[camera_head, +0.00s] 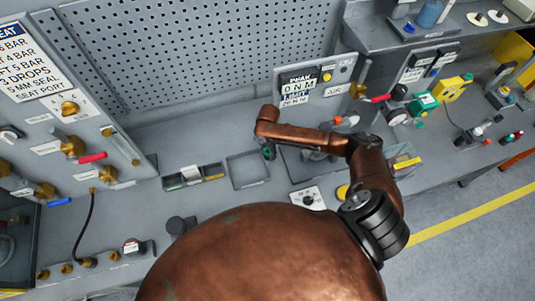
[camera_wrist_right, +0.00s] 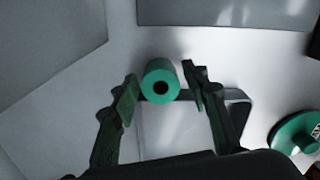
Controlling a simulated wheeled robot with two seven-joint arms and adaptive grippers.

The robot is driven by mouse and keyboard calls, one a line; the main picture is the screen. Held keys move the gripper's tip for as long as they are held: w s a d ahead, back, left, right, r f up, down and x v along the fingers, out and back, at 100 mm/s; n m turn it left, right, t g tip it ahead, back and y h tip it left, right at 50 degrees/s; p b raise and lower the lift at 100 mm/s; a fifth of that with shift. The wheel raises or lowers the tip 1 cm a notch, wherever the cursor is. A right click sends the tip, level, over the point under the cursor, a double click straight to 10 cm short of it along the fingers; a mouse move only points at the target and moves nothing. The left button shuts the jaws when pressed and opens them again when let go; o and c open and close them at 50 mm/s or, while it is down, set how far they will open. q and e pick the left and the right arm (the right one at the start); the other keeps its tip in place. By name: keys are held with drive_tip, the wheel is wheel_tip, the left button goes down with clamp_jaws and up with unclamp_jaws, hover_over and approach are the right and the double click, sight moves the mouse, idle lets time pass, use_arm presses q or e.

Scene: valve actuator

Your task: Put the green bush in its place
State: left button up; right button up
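The green bush (camera_wrist_right: 160,82), a short cylinder with a dark hole in its end, shows in the right wrist view. It lies in line between the fingertips of my right gripper (camera_wrist_right: 161,92). The green-tipped fingers are open, with a gap on either side of the bush. The bush overlaps the edge of a shallow square tray (camera_wrist_right: 238,97); I cannot tell whether it rests there. In the head view my right gripper (camera_head: 268,152) is small and dark, over the right side of the tray (camera_head: 235,172). The bush is not clear there. My left gripper is not in view.
A green flanged part (camera_wrist_right: 297,134) lies right of the gripper in the wrist view. In the head view, a divided tray (camera_head: 193,176) stands left of the square tray. A gauge panel (camera_head: 315,85) stands behind my arm. Valve panels (camera_head: 60,140) are at left.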

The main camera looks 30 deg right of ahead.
sight(268, 151)
clamp_jaws()
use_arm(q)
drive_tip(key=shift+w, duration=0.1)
use_arm(e)
drive_tip(key=shift+r, duration=0.1)
wheel_tip(268, 151, up, 10)
drive_tip(key=b, duration=0.1)
use_arm(q)
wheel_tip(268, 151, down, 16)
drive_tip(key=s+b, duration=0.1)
drive_tip(key=b, duration=1.3)
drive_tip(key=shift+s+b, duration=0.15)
drive_tip(key=shift+b, duration=0.2)
use_arm(e)
drive_tip(key=s+a+r+m, duration=0.1)
drive_tip(key=s+a+m, duration=0.8)
drive_tip(key=m, duration=0.9)
drive_tip(key=shift+s+a+r, duration=0.15)
drive_tip(key=shift+s+a, duration=0.15)
drive_tip(key=shift+a, duration=0.85)
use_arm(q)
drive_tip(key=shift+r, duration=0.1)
